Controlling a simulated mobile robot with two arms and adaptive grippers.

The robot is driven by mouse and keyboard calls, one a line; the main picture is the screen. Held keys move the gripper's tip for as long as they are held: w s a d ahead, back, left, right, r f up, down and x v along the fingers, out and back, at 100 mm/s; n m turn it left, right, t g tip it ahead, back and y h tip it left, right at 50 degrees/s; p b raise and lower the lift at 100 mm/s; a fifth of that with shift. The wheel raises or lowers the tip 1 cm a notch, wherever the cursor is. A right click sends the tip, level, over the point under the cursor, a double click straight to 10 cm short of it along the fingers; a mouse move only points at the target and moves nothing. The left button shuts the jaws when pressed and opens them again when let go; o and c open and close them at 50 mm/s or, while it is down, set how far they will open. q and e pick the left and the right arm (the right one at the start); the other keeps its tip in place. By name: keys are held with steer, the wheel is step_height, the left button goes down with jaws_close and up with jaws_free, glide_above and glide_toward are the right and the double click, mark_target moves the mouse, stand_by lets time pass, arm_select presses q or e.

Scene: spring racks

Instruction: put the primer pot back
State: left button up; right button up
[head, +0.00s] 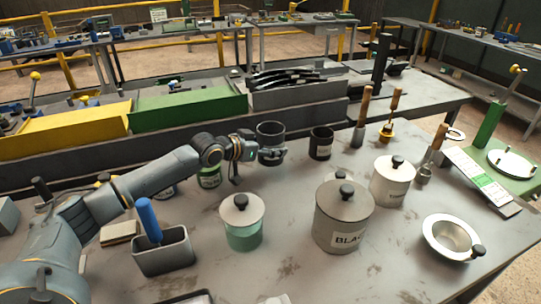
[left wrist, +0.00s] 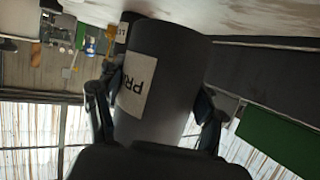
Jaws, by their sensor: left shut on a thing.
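The primer pot is a dark grey cylinder (head: 271,134), open at the top in the head view, near the back of the bench. In the left wrist view the pot (left wrist: 170,65) fills the middle, with a white label reading "PR" and the rest cut off. My left gripper (head: 268,154) is shut on the pot from the left, with a finger on each side of it. I cannot tell whether the pot touches the bench. My right gripper is not in view.
A similar dark pot (head: 321,143) stands just right. On the bench (head: 290,275) are a green jar (head: 209,176), a lidded green-white pot (head: 242,222), a large grey pot (head: 342,215), a white lidded pot (head: 391,182) and a metal bowl (head: 452,237). Long bins line the back.

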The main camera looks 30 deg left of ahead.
arm_select(q)
steer(key=shift+w+a+f, duration=0.2)
steer(key=shift+w+f, duration=0.4)
steer(key=shift+f, duration=1.5)
steer(key=shift+f, duration=0.2)
steer(key=o, duration=1.7)
steer(key=shift+s, duration=0.1)
steer(key=shift+c, duration=0.2)
steer(key=shift+r, duration=0.1)
